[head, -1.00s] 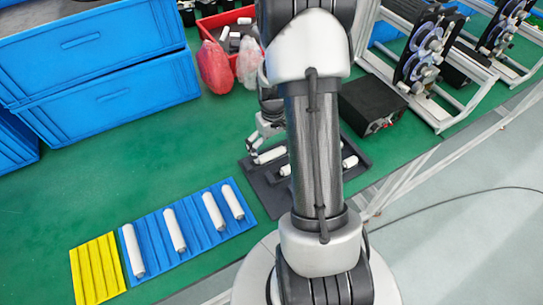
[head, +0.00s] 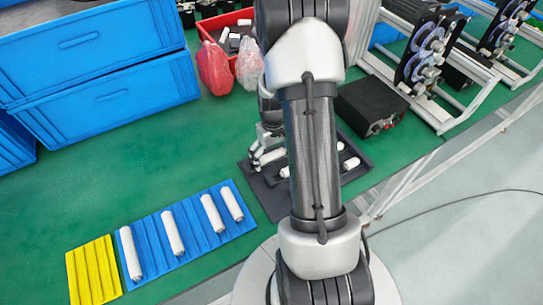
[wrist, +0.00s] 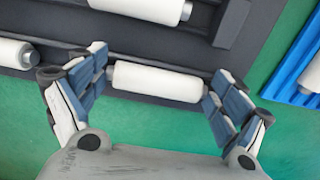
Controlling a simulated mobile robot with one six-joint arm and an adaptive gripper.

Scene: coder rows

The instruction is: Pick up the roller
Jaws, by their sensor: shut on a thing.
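Whether the roller is clear of the tray cannot be told. Other white rollers (wrist: 150,7) lie on the tray, one more at the left in the wrist view (wrist: 10,51).
A blue ribbed tray (head: 190,233) with several white rollers and a yellow ribbed tray (head: 95,270) lie at the front left. Blue crates (head: 100,95) stand at the back left. A red bin (head: 240,18) and a black box (head: 372,105) are nearby.

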